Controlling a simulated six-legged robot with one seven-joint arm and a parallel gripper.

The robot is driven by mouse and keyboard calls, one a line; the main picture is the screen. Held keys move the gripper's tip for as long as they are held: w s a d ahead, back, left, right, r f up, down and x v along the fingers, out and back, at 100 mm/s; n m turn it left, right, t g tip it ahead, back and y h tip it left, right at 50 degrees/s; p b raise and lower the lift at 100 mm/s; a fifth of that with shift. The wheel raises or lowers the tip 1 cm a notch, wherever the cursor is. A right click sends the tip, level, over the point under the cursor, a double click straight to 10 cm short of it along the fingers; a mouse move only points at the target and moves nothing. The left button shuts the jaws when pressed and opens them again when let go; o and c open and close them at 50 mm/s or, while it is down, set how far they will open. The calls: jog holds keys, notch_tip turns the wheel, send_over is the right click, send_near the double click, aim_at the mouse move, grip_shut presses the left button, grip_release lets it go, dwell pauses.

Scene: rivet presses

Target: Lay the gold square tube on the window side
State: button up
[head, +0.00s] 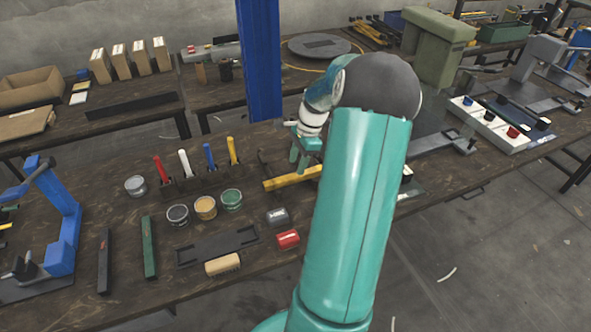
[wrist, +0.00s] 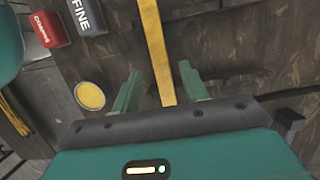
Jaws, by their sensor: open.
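The gold square tube (head: 292,178) lies on the dark wooden bench, left of my arm in the head view. My arm hides its right end there. In the wrist view the tube (wrist: 153,42) runs down from the top edge to between my two fingers. My gripper (head: 299,160) is open just above the tube. Its green fingers (wrist: 159,88) stand apart on either side of the tube in the wrist view, with gaps showing. I cannot tell how far below the fingertips the tube lies. No window or marked window side shows.
A grey block (head: 277,217) and a red block (head: 288,239) lie near the tube. A blue post (head: 261,60) rises behind. Small bare bench patches show between things.

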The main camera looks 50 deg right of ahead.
jog(key=v, duration=0.9)
jog(key=w+a+r+n+h, duration=0.25)
jog(key=a+r+n, duration=0.25)
jog(key=a, duration=0.6)
jog(key=w+a+r+n+h, duration=0.1)
jog(key=w+a+r+n, duration=0.3)
jog(key=a, duration=0.8)
jog(key=s+a+n+t, duration=0.1)
jog(key=s+a+n, duration=0.3)
jog(key=a, duration=0.3)
jog(key=s+a+r+n+t, duration=0.1)
jog(key=s+a+n, duration=0.3)
jog(key=a+n, duration=0.2)
jog(key=s+a+n+t, duration=0.2)
jog(key=s+a+n, duration=0.2)
jog(key=a, duration=0.4)
jog(key=shift+s+r+n+y, duration=0.25)
jog(key=shift+r+n+y, duration=0.2)
jog(key=shift+n, duration=0.15)
jog(key=shift+a, duration=0.1)
